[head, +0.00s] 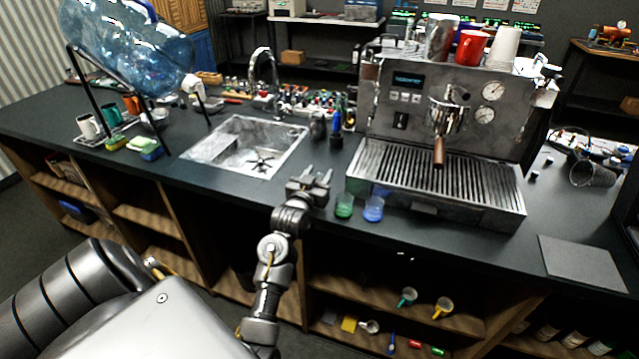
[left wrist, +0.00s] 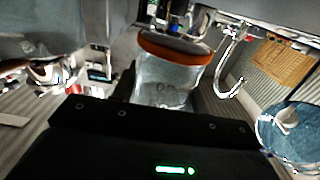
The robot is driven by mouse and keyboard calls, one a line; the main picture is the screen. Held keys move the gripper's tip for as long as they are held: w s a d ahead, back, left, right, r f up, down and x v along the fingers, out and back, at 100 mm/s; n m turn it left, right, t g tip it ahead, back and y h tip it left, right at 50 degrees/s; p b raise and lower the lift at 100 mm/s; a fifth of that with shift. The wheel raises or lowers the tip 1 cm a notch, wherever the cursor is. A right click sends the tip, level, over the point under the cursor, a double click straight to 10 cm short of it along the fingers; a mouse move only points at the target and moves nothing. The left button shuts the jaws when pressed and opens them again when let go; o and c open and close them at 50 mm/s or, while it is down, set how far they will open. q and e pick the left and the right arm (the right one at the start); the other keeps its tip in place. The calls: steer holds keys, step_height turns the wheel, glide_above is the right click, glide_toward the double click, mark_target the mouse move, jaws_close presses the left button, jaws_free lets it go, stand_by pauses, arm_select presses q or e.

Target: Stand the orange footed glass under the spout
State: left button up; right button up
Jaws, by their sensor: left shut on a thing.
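The orange footed glass (left wrist: 170,80) shows in the left wrist view as a clear cup with an orange band at its upper end in the picture. My left gripper (head: 311,178) is shut on it, above the counter's front part between the sink and the coffee machine. I cannot make out the glass in the head view. The coffee machine (head: 400,125) stands to the right of this gripper. Its brewing head with a wooden handle (head: 438,152) hangs over the slotted drip tray (head: 475,188). The tray looks empty. My right gripper is not in view.
A green glass (head: 344,206) and a blue glass (head: 373,209) stand at the counter's front edge, between my left gripper and the drip tray. The sink (head: 225,150) lies to the left. Small bottles (head: 336,130) stand behind the gripper. A dark mat (head: 582,264) lies at right.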

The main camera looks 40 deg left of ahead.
arm_select(q)
steer(key=f+p, duration=0.2)
steer(key=f, duration=0.1)
steer(key=shift+w, duration=0.35)
steer(key=shift+s+f, duration=0.1)
steer(key=shift+f, duration=0.1)
steer(key=shift+f, duration=0.2)
steer(key=o, duration=1.1)
